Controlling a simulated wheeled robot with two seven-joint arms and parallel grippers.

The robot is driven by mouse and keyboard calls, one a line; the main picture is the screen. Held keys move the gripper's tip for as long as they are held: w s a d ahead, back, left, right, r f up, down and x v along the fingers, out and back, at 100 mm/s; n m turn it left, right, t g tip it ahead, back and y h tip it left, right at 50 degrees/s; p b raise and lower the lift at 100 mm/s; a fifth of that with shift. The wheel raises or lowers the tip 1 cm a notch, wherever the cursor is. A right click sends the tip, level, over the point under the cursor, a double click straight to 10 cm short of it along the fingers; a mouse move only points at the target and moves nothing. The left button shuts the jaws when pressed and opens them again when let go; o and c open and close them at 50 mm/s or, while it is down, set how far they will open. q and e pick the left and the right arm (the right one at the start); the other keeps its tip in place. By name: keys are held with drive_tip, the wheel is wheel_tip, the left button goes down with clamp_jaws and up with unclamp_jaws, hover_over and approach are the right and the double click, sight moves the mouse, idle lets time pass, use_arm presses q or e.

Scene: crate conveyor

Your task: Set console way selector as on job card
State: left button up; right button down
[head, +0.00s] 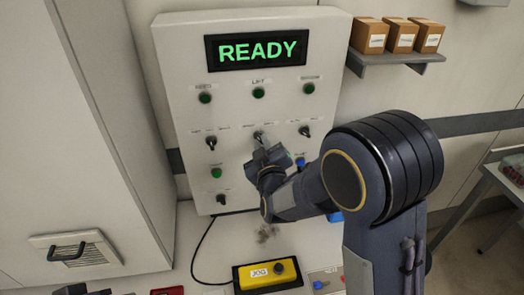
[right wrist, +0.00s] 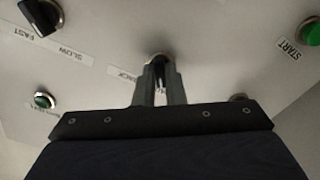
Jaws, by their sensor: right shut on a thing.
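The console (head: 180,100) is a pale upright panel whose screen (head: 258,50) reads READY in green. A row of dark selectors crosses its middle, with a left one (head: 211,141), a centre one (head: 259,137) and a right one (head: 305,131). My right gripper (head: 262,149) is at the centre selector. In the right wrist view its fingers (right wrist: 160,88) are shut on the selector knob (right wrist: 159,60), whose setting is mostly hidden. Its label is partly covered. A dark shape at the bottom left edge may be my left gripper (head: 82,290). I cannot make out a job card.
Green lamps sit above the selectors and a green button (head: 216,173) below left. A yellow JOG box (head: 268,273) lies on the ledge, with a black cable. A shelf (head: 390,60) with small boxes hangs at right. A tall cabinet (head: 70,150) stands at left.

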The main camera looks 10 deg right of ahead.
drive_tip(key=shift+m+b, duration=7.1)
drive_tip(key=shift+m, duration=0.5)
drive_tip(key=shift+a, duration=0.1)
drive_tip(key=c, duration=1.5)
unclamp_jaws()
drive_tip(key=shift+s, duration=0.1)
